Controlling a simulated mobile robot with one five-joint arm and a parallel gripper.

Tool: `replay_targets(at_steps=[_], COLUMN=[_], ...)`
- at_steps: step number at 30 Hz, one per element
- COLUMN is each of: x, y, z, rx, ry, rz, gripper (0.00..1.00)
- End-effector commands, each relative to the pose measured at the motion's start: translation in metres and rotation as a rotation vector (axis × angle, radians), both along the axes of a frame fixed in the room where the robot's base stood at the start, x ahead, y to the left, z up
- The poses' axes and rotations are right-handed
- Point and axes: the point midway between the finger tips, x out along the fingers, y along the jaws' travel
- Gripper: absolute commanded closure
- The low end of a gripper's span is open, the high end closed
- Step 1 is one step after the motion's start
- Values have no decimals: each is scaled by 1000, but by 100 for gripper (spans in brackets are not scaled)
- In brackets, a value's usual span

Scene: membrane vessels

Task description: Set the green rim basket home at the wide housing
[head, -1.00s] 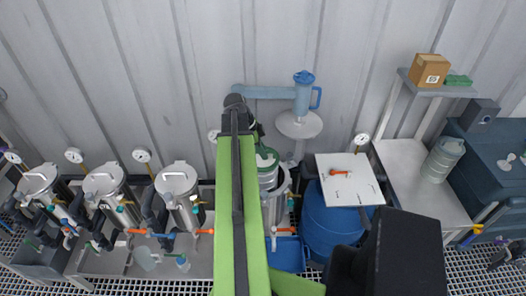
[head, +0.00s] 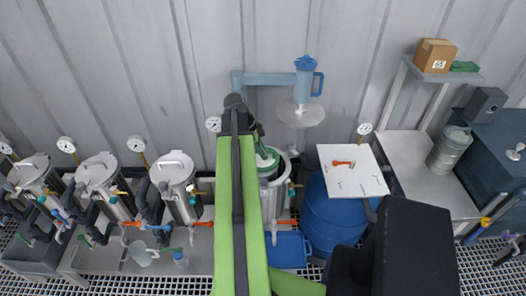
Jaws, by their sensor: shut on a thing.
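The green rim basket (head: 268,157) is partly hidden behind my green arm, just right of it in the head view. My gripper (head: 259,138) is mostly hidden by the arm and is shut on the basket at its rim. The wide housing (head: 283,205) is a grey metal cylinder with an open top, right of the arm. The basket is at the left part of the housing's mouth and overlaps it in the picture. I cannot tell how much of the basket is inside the housing.
Several lidded metal housings (head: 176,185) with gauges stand at left. A blue drum (head: 330,215) under a white board (head: 353,171) stands close at right. A blue bin (head: 289,250) is on the grating in front. A grey basket (head: 448,151) stands on the right bench.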

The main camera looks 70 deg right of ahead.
Motion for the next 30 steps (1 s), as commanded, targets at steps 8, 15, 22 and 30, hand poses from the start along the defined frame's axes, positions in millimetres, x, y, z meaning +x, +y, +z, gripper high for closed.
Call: replay_targets(at_steps=[8, 15, 22, 30], x=[0, 0, 0, 0], y=[0, 0, 0, 0], z=[-22, -37, -52, -70], rx=[0, 0, 0, 0], ry=[1, 1, 1, 1], rz=[0, 0, 0, 0], gripper=[100, 100, 100, 100])
